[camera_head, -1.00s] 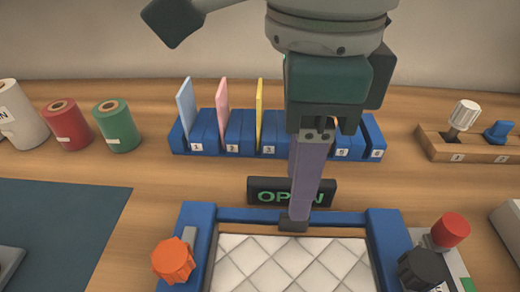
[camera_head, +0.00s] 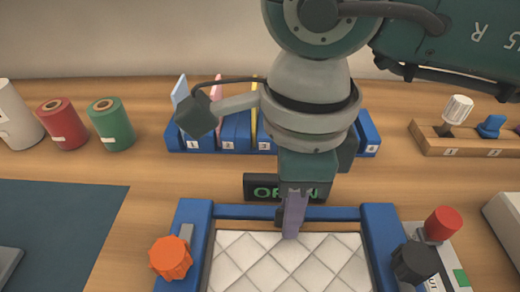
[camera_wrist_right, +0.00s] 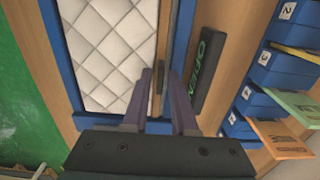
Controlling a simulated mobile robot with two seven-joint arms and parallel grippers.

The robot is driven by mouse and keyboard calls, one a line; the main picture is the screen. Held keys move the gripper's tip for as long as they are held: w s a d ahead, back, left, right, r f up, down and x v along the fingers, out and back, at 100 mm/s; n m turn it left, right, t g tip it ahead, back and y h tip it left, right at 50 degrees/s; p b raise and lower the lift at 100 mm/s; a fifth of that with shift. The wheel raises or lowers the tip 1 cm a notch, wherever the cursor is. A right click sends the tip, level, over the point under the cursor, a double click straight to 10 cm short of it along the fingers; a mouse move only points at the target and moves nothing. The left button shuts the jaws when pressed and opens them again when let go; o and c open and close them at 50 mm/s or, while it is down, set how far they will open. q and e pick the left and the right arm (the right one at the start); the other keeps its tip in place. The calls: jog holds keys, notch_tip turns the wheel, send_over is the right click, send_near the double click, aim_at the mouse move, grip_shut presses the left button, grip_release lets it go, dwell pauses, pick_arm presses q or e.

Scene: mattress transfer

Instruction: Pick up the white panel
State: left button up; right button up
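The white panel (camera_head: 255,262), with a quilted diamond pattern, lies flat inside a blue frame (camera_head: 238,212) at the front centre. It also shows in the right wrist view (camera_wrist_right: 112,45). My right gripper (camera_head: 291,236) points down at the panel's far edge, by the frame's back bar. In the right wrist view its two purple fingers (camera_wrist_right: 161,80) stand apart, with a small dark grey piece visible in the gap. I cannot tell whether either finger touches the panel. My left gripper is not in view.
An OPEN sign (camera_head: 262,187) stands behind the frame. A blue numbered rack (camera_head: 205,138) with coloured cards is farther back. An orange knob (camera_head: 170,258), black knob (camera_head: 415,262) and red knob (camera_head: 443,223) flank the frame. Coloured rolls (camera_head: 110,124) stand at left.

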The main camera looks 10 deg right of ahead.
grip_shut()
dwell(1.0)
